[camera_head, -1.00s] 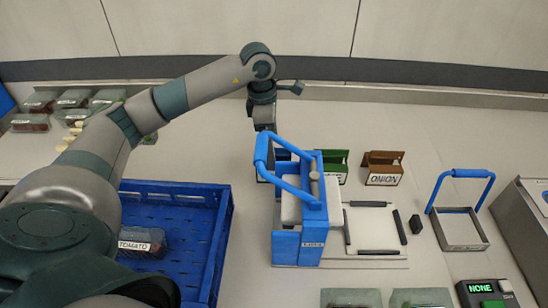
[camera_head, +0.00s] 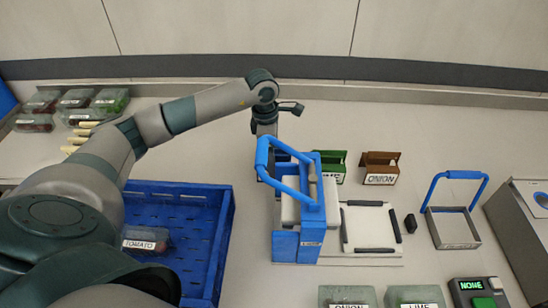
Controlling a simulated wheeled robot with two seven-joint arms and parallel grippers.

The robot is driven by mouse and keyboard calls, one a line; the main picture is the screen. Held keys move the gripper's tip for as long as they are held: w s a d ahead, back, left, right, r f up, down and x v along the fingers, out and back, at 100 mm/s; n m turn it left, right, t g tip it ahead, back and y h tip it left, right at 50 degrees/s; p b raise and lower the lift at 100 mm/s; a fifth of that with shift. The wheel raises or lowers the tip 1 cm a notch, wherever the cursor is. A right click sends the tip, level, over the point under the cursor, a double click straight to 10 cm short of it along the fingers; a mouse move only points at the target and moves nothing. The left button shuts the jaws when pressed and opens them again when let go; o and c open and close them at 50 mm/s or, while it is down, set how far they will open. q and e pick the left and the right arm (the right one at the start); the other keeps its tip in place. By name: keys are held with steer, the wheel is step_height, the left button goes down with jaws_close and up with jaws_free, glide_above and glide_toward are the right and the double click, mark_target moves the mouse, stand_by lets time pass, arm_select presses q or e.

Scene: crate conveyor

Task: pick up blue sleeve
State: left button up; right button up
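A blue piece (camera_head: 281,154), which looks like the blue sleeve, shows only in part behind the blue press (camera_head: 312,225) and its lever handle. It stands in line with a green sleeve (camera_head: 333,166) and a brown ONION sleeve (camera_head: 380,167). My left gripper (camera_head: 267,130) points down just behind the press handle, at the left of the blue piece. Its fingertips are hidden by the handle, so I cannot tell whether it is open or touching the sleeve. My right gripper is not in view.
A blue crate (camera_head: 222,240) holds a TOMATO box (camera_head: 145,240). Filled boxes (camera_head: 75,103) stand at the far left. A blue-handled frame (camera_head: 455,228), a grey machine (camera_head: 520,230) and a display reading NONE (camera_head: 473,291) are at the right. The counter behind the sleeves is clear.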

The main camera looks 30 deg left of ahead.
arm_select(q)
steer(key=shift+f, duration=0.65)
steer(key=c, duration=1.1)
